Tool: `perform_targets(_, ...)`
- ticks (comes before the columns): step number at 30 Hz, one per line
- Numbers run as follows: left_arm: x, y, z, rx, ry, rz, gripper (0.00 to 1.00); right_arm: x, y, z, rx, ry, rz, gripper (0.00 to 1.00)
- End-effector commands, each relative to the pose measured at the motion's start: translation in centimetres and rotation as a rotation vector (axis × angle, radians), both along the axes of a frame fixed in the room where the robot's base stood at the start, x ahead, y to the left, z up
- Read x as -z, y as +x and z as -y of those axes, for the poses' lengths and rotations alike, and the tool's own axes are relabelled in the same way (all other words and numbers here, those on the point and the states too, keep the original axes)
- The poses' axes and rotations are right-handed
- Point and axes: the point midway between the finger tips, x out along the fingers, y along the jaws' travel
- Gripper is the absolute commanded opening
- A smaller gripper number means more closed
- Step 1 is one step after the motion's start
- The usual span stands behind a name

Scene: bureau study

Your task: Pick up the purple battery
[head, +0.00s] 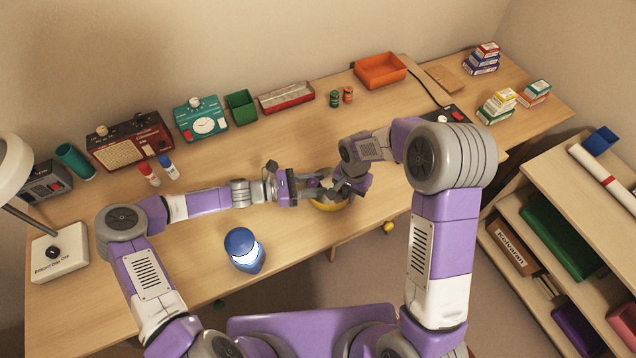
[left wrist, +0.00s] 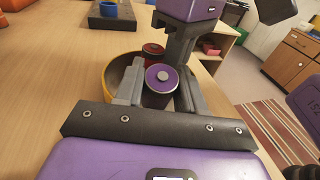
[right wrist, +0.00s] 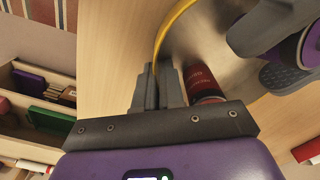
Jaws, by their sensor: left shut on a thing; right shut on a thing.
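The purple battery (left wrist: 160,80) stands between the fingers of my left gripper (left wrist: 155,92) in the left wrist view, its round grey-centred end facing the camera. My left gripper (head: 312,186) is shut on it, at the yellow bowl (head: 330,207). The bowl's rim (left wrist: 108,72) shows just behind the battery. My right gripper (right wrist: 158,85) is shut on the bowl's yellow rim (right wrist: 168,32). In the head view the two grippers meet over the bowl and hide most of it and the battery.
A red battery (right wrist: 204,84) is in the bowl. Small red-capped (head: 148,174) and blue-capped (head: 168,166) bottles stand left. Boxes, radios and trays line the back. The desk middle is mostly clear.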

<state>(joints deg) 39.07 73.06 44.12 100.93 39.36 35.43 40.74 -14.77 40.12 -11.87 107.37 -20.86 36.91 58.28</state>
Motion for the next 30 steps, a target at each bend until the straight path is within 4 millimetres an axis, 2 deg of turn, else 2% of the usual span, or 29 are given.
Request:
perform_targets(1,-1.3,0.1,-0.3,0.002,0.006,0.011,0.05,0.0,0.0,0.0,0.0,0.0,0.0,0.0)
perform_targets(10,-6.0,-0.1,-2.1,0.0,0.011,0.007,0.05,0.0,0.0,0.0,0.0,0.0,0.0,0.0)
perform_targets(17,-5.7,-0.6,-8.6,-0.004,0.013,0.006,0.05,0.0,0.0,0.0,0.0,0.0,0.0,0.0)
perform_targets(25,-5.7,-1.5,-17.6,-0.004,0.013,0.005,0.05,0.0,0.0,0.0,0.0,0.0,0.0,0.0)
perform_targets(30,-6.8,-1.8,-19.8,0.003,0.141,-0.003,0.05,0.0,0.0,0.0,0.0,0.0,0.0,0.0)
